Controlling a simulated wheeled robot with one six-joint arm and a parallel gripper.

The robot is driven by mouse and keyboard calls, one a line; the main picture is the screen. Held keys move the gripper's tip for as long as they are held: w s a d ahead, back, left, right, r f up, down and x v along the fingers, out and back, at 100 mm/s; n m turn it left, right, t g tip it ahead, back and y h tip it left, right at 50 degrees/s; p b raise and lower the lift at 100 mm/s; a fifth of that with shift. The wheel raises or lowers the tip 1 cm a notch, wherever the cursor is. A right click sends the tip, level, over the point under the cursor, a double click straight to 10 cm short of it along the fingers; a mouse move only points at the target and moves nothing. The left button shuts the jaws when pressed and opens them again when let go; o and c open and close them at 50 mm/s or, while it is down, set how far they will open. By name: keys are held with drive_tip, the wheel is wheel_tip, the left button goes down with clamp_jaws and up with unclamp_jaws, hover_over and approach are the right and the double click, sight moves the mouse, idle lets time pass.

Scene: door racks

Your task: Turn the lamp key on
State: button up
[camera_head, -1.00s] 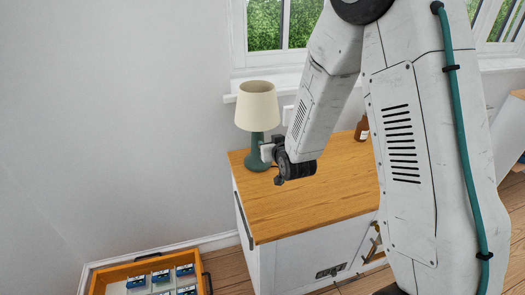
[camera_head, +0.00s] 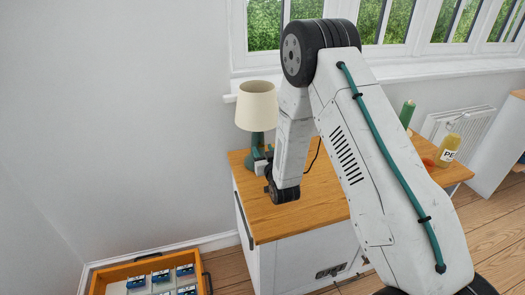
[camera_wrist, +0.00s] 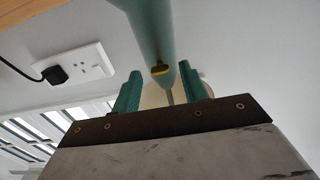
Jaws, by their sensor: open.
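The lamp has a cream shade (camera_head: 256,106) and a green base (camera_head: 254,140), and it stands at the back left of the wooden cabinet top. In the wrist view the green lamp body (camera_wrist: 150,25) comes down from the top edge, as the picture is upside down. A small yellow and dark lamp key (camera_wrist: 160,69) sticks out of it. My gripper (camera_wrist: 160,78) is open, with one green finger on each side of the key's line. Nothing is held. In the head view my gripper (camera_head: 262,158) is low beside the lamp base, partly hidden by my wrist.
The wooden top (camera_head: 290,218) is clear at the front. A wall socket with a black plug (camera_wrist: 80,68) is beside the lamp. A green bottle (camera_head: 407,112) and a yellow-labelled bottle (camera_head: 449,150) stand at the right. An open drawer (camera_head: 150,272) is at lower left.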

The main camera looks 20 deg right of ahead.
drive_tip(key=shift+w, duration=0.45)
clamp_jaws()
